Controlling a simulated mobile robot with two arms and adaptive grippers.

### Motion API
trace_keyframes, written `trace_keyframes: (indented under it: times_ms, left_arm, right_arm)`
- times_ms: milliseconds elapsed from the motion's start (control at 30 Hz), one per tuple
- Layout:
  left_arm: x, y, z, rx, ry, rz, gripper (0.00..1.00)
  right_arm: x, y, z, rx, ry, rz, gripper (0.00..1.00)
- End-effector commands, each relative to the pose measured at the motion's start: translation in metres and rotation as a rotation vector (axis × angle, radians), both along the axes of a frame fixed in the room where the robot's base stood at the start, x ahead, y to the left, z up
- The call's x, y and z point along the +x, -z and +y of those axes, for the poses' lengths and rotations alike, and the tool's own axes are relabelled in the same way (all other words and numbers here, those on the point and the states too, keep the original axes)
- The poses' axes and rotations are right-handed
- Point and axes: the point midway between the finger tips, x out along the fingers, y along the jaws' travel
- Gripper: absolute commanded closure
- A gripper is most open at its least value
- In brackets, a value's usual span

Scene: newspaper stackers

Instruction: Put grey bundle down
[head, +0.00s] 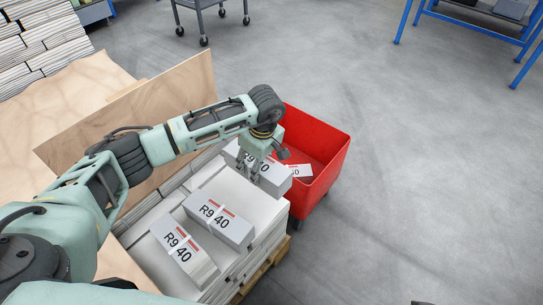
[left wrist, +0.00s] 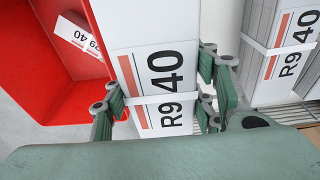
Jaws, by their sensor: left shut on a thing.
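My left gripper (head: 256,170) is shut on a grey bundle (head: 275,177) marked R9 40 with a white band and red stripe. In the left wrist view the fingers (left wrist: 160,112) sit on both sides of this grey bundle (left wrist: 150,38). It is over the far right of the pallet stack, beside the red bin; whether it touches the stack is unclear. Two more grey bundles lie on the white stack, one in the middle (head: 219,219) and one nearer (head: 184,252).
The red bin (head: 330,170) stands right of the stack, with a bundle (head: 299,170) inside. A cardboard sheet (head: 130,115) stands upright along the stack's left side. A grey cart (head: 203,14) and blue-legged table (head: 470,22) are farther back. Floor at right is clear.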

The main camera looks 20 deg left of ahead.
Motion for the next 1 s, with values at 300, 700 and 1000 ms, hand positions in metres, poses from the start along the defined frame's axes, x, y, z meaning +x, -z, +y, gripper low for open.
trace_keyframes:
  times_ms: [300,700,1000]
  left_arm:
    - [-0.02,0.02,0.03,-0.002,0.002,-0.006,1.0]
    - [-0.021,0.058,0.03,-0.003,0.002,-0.003,1.0]
    - [-0.021,0.06,0.03,-0.002,0.002,-0.006,1.0]
  right_arm:
    - [0.0,0.002,0.0,0.0,0.0,0.0,0.6]
    - [0.0,0.012,0.0,0.0,0.0,0.0,0.6]
    - [0.0,0.012,0.0,0.0,0.0,0.0,0.6]
